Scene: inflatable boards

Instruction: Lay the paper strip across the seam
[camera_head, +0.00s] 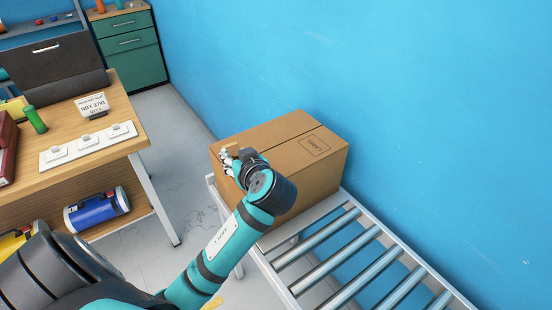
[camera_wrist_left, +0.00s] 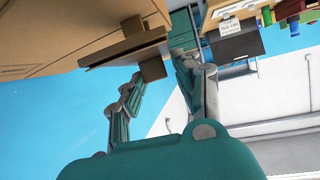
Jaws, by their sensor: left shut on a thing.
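A closed brown cardboard box (camera_head: 318,182) stands at the end of a roller conveyor, and its top seam shows as a thin dark line. My left gripper (camera_head: 230,163) is at the box's left edge, near its top. In the left wrist view, the fingers of my left gripper (camera_wrist_left: 162,78) are shut on a small tan piece, the paper strip (camera_wrist_left: 152,69). The strip shows in the head view as a small tan patch (camera_head: 232,147) by the box's left top edge. Most of it is hidden. The box (camera_wrist_left: 50,30) fills the upper left of the wrist view.
The conveyor (camera_head: 345,250) runs toward the lower right with bare rollers. A blue wall (camera_head: 430,100) stands close behind the box. Floor lies between.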

